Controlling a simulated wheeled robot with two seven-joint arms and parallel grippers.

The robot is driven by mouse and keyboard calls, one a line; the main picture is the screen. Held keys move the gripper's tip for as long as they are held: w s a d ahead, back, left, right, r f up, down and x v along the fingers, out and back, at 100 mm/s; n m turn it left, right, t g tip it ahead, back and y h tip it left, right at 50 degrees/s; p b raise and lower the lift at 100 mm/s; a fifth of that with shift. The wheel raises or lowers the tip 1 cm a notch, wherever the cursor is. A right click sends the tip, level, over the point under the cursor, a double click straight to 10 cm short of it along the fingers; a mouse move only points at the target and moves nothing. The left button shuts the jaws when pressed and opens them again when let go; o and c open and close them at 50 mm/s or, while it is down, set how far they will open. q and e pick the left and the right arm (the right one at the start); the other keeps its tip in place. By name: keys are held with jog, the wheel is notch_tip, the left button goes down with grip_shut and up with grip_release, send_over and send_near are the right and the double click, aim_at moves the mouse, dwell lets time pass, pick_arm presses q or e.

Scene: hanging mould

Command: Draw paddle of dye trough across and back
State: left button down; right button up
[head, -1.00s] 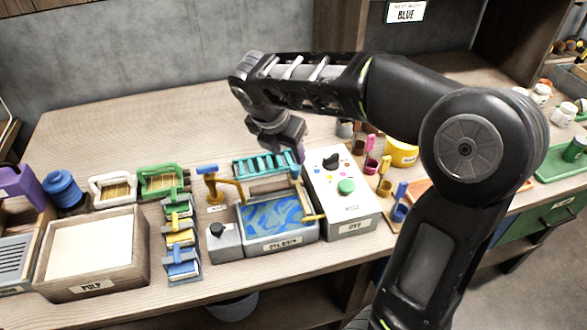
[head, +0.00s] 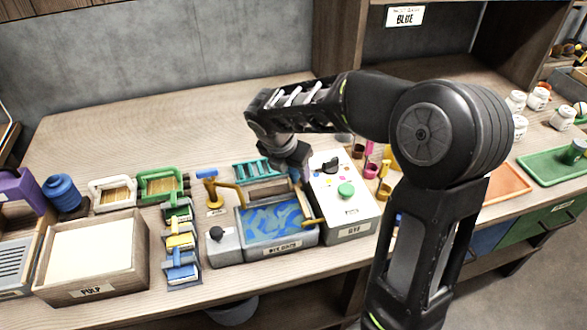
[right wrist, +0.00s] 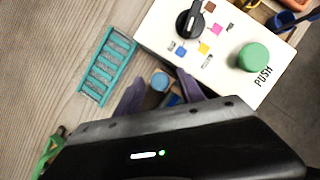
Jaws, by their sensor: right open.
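The dye trough (head: 252,238) holds swirling blue liquid and stands near the table's front edge in the head view. My right gripper (head: 297,174) is low over the trough's back right corner. In the right wrist view its two purple fingers are open (right wrist: 160,78), with a small round blue knob (right wrist: 160,83) between and below them. This looks like the top of the paddle; whether the fingers are level with it I cannot tell. In the head view my gripper hides the knob. My left gripper is not in view.
A white dye box (head: 350,225) with a black dial and green button (head: 346,190) stands close right of the trough. A teal rack (head: 255,170) lies behind it. A yellow tap with a blue handle (head: 207,173) stands left. A pulp tray (head: 95,287) is further left.

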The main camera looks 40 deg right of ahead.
jog(key=shift+c, duration=0.3)
grip_shut()
dwell(1.1)
